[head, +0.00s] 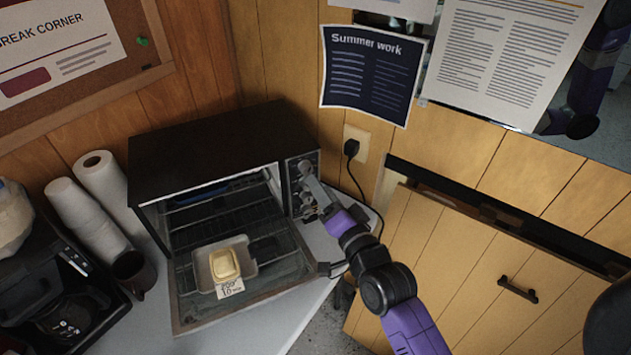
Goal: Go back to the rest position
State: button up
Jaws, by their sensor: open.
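My gripper (310,186) is at the control panel (304,190) on the right of the black toaster oven (215,150). Its grey fingers are close in front of the knobs and partly hide them. I cannot tell whether they touch a knob. Nothing shows between the fingers. My purple and black arm reaches up from the lower right. The oven door (190,312) is folded down. A small light tray (204,270) with a pale yellow block of food (224,264) sits at the oven opening, with a paper label (230,288) at its front.
A dark mug (134,270), paper rolls (100,178) and a coffee maker (55,290) stand left of the oven. A plugged cord (354,170) hangs behind my arm. A wooden panel with a black handle (518,290) is at right.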

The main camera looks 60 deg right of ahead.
jog(key=shift+v, duration=0.85)
jog(key=s+a+n+g+y, duration=0.1)
jog(key=s+a+n+y, duration=0.7)
jog(key=s+a+n, duration=0.8)
jog(key=s+a, duration=0.5)
jog(key=s, duration=0.1)
jog(key=shift+s+a+n+y, duration=0.2)
jog(key=shift+s+n+y, duration=0.05)
jog(key=shift+n+y, duration=0.15)
